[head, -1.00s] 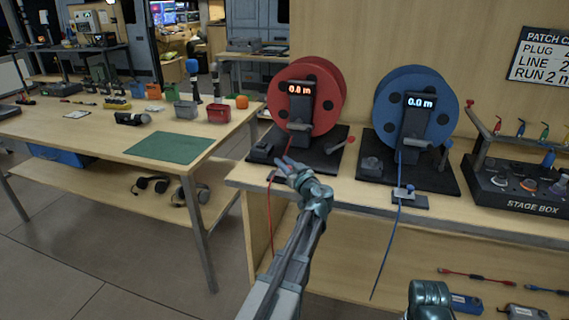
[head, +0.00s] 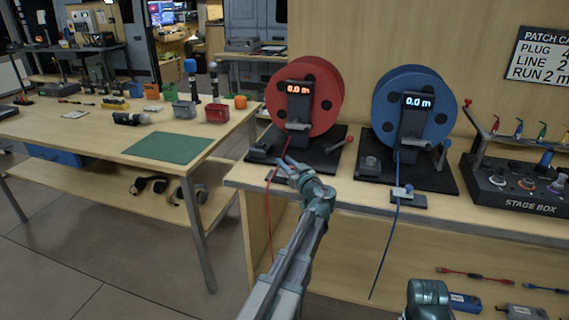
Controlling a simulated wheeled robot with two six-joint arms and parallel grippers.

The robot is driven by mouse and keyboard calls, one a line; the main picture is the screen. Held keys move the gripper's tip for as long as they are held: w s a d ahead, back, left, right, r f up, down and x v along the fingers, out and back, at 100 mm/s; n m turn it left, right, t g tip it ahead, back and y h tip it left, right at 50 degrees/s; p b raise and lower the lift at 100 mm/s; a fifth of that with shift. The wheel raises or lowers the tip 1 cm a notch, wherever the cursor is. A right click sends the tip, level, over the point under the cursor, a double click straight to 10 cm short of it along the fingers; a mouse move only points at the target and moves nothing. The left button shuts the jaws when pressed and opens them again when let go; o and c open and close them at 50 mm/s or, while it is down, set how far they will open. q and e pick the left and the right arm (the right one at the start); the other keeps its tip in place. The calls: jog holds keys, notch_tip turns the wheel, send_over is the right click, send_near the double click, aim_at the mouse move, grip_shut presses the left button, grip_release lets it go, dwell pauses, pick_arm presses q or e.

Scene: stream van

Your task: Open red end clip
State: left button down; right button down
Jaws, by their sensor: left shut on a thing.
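The red cable reel (head: 318,92) stands on a dark base at the left of the right-hand bench. Its red cable (head: 269,215) comes down to the bench's front edge and hangs over it. The red end clip (head: 276,178) is a small dark block at that edge, mostly hidden by my left gripper. My left gripper (head: 285,167) reaches in from below and is shut on the red end clip at its top. Whether the clip is open or closed is too small to tell. Part of my right arm shows at the bottom; its gripper is out of view.
A blue reel (head: 413,100) stands to the right, with its blue cable (head: 383,250) through a similar clip (head: 402,198) at the edge. A stage box (head: 515,185) is further right. The left table (head: 80,130) holds a green mat (head: 168,149) and small bins.

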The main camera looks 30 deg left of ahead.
pick_arm(q)
jog(key=c, duration=0.7)
grip_release()
jog(key=shift+o, duration=0.2)
jog(key=v, duration=1.3)
jog(key=shift+d, duration=0.35)
jog(key=shift+s, duration=0.15)
